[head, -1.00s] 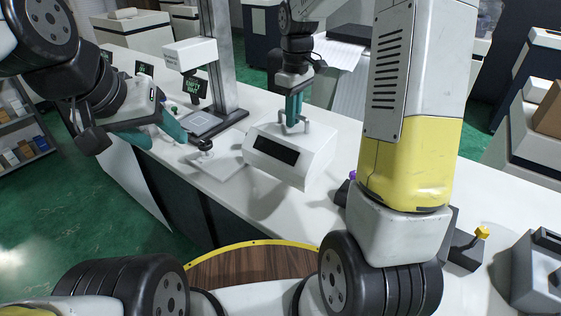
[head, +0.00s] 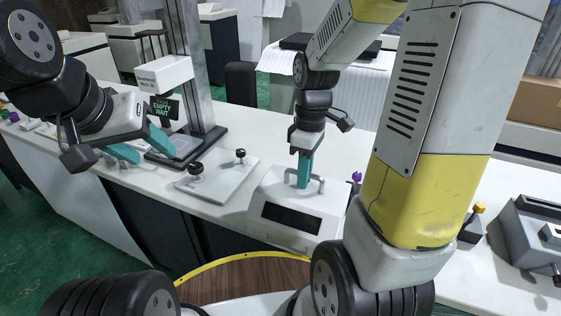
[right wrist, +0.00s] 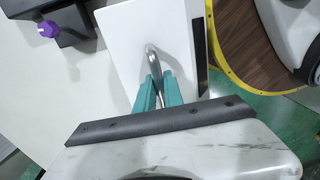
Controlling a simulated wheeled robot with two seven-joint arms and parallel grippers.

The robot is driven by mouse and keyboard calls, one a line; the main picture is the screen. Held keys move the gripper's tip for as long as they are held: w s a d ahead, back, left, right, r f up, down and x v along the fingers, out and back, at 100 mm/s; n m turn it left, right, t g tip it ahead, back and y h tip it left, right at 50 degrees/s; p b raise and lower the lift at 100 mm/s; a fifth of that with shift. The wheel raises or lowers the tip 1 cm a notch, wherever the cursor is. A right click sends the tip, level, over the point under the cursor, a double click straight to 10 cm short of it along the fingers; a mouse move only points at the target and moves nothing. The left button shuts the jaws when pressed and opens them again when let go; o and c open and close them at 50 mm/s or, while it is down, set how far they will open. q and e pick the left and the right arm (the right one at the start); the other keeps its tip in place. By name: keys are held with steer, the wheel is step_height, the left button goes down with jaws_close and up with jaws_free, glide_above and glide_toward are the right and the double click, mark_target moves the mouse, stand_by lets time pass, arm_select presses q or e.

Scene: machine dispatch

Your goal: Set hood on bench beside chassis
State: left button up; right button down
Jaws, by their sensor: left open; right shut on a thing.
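The hood (head: 292,226) is a white box with a dark front window and a metal loop handle on top. My right gripper (head: 304,178) is shut on that handle from above; the right wrist view shows its teal fingers (right wrist: 157,95) around the bar over the white hood top (right wrist: 122,45). The chassis appears to be the white plate (head: 222,180) with two black knobs, lying on the bench just left of the hood. I cannot tell whether the hood's underside touches the bench. My left gripper (head: 142,147) is open and empty, left of the plate.
The white bench (head: 345,150) has clear room behind the hood. A post fixture with an "EMPTY WAIT" sign (head: 165,109) stands at the back left. A purple knob (right wrist: 48,29) on a dark block is near the hood. A grey machine (head: 530,235) stands at right.

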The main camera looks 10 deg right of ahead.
steer(key=w+f, duration=0.2)
steer(key=w, duration=0.5)
steer(key=w+f, duration=0.3)
steer(key=w, duration=0.5)
steer(key=shift+d, duration=0.35)
steer(key=c, duration=1.5)
jaws_free()
steer(key=shift+s, duration=0.1)
steer(key=shift+o, duration=0.2)
steer(key=shift+r, duration=0.1)
step_height(320, 180, up, 12)
steer(key=w+f, duration=0.1)
steer(key=s+a+r+m+t, duration=0.1)
steer(key=s+r+m+t, duration=0.2)
steer(key=s, duration=0.8)
steer(key=s+a+r+m+t+y, duration=0.1)
steer(key=s+r+m+t, duration=0.3)
steer(key=s, duration=0.7)
step_height(320, 180, up, 2)
steer(key=m, duration=0.3)
steer(key=shift+s+a+r+m, duration=0.15)
steer(key=shift+a+r+m, duration=0.05)
steer(key=shift+m, duration=0.1)
